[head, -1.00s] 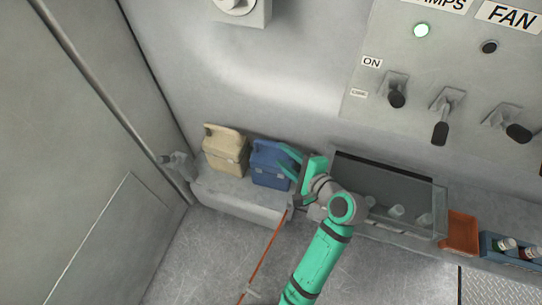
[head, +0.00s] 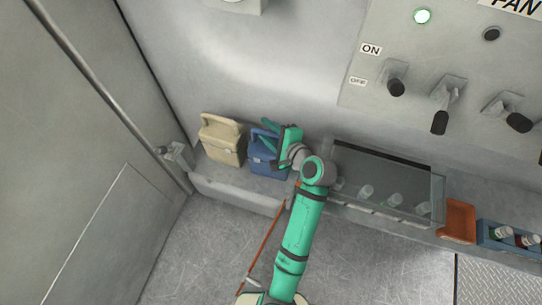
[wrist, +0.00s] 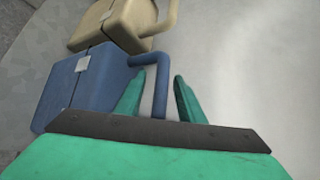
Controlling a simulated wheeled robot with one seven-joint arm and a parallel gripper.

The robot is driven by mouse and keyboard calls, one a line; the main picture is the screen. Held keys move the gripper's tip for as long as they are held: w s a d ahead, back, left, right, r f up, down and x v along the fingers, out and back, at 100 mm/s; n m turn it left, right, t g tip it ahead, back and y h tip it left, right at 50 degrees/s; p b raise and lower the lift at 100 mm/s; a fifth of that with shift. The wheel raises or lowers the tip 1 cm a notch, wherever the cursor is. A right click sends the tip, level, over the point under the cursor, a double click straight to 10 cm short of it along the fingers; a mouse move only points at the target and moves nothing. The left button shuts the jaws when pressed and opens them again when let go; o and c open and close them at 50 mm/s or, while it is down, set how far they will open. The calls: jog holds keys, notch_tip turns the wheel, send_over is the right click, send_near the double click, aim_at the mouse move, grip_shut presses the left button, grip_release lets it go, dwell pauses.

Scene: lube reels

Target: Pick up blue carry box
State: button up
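The blue carry box (head: 262,158) stands on the ledge beside the beige box, and its upper right part is hidden behind my gripper in the head view. In the wrist view the blue box (wrist: 85,80) lies at the left, with its handle (wrist: 161,85) reaching up between my fingers. My gripper (head: 268,130) is at the top of the blue box. In the wrist view my gripper (wrist: 155,90) is open, one finger on each side of the handle, with a visible gap to the right finger.
A beige carry box (head: 222,140) stands just left of the blue one, close to it. A glass-fronted bin (head: 385,180) with several small jars is right of my gripper. An orange tray (head: 460,220) and a blue crate (head: 490,236) are farther right. The wall is close behind.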

jog(key=shift+w+a+f, duration=0.3)
jog(key=shift+w+a, duration=0.05)
jog(key=shift+w, duration=0.15)
grip_shut()
dwell(1.1)
